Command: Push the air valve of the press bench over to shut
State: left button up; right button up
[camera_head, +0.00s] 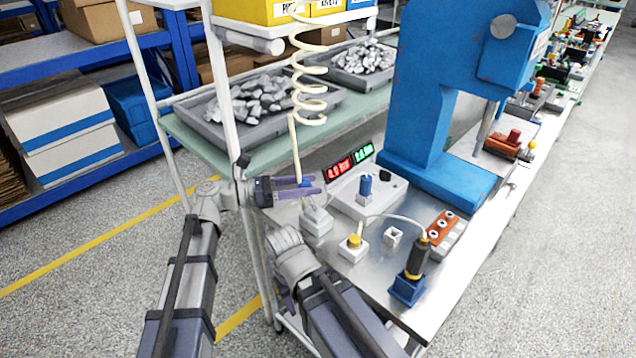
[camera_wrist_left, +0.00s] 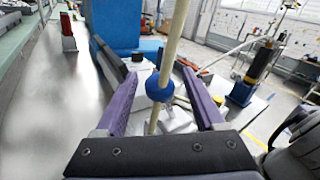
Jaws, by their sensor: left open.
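The air valve (camera_head: 317,220) is a pale block on the left edge of the press bench, below the coiled hose. A blue ball knob (camera_wrist_left: 160,88) shows between my fingers in the left wrist view; a bit of blue shows there in the head view too. My left gripper (camera_head: 305,187) has purple fingers and is open. In the left wrist view the fingers (camera_wrist_left: 160,95) stand apart on either side of the knob, with gaps. The cream hose runs up past the knob. The valve's lower part is partly hidden in the wrist view. My right gripper is not seen.
The blue press (camera_head: 425,100) stands behind, with a grey control box (camera_head: 350,203) and lit display (camera_head: 350,162) before it. A yellow-button box (camera_head: 353,245), small white block (camera_head: 393,236) and dark tool in a blue holder (camera_head: 408,289) stand nearer. The coiled hose (camera_head: 309,88) hangs above.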

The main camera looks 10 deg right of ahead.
pick_arm(q)
jog(key=shift+d, duration=1.4)
grip_shut()
dwell(0.5)
